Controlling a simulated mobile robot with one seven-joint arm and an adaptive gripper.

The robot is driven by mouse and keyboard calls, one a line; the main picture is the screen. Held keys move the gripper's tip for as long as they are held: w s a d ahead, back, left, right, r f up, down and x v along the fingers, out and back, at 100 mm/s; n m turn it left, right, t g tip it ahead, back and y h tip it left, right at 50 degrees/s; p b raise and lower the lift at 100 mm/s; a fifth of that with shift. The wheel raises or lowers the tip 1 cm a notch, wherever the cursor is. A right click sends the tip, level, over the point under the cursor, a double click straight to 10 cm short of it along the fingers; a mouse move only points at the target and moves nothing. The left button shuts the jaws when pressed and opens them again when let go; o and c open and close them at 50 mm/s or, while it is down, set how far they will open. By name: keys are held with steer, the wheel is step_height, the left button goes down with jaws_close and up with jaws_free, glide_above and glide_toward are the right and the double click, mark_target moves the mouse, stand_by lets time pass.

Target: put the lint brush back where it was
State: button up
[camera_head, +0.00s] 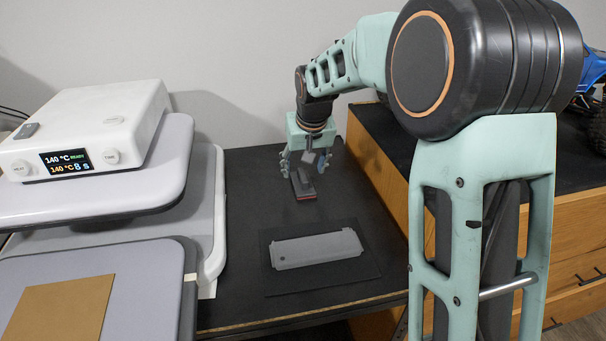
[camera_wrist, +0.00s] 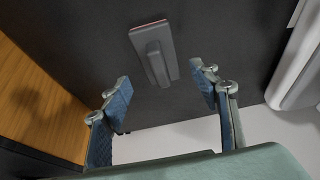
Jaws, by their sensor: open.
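The lint brush (camera_head: 306,189) is a small dark grey block with a raised handle and a red edge. It lies on the black table between the heat press and the wooden drawers. In the wrist view the lint brush (camera_wrist: 153,50) shows whole, handle side towards the camera. My gripper (camera_head: 303,164) points down close over the brush in the head view. In the wrist view my gripper (camera_wrist: 162,82) is open with nothing between its fingers, and the brush lies just beyond the fingertips. I cannot tell the exact height gap.
A grey flat plate (camera_head: 317,249) lies on a dark mat (camera_head: 352,283) in front. The heat press (camera_head: 90,128) stands at left, with a brown sheet (camera_head: 60,309) on a pad. Wooden drawers (camera_head: 380,170) rise at right. Bare table (camera_head: 245,195) lies left of the brush.

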steer(key=v, duration=0.8)
steer(key=shift+d, duration=0.1)
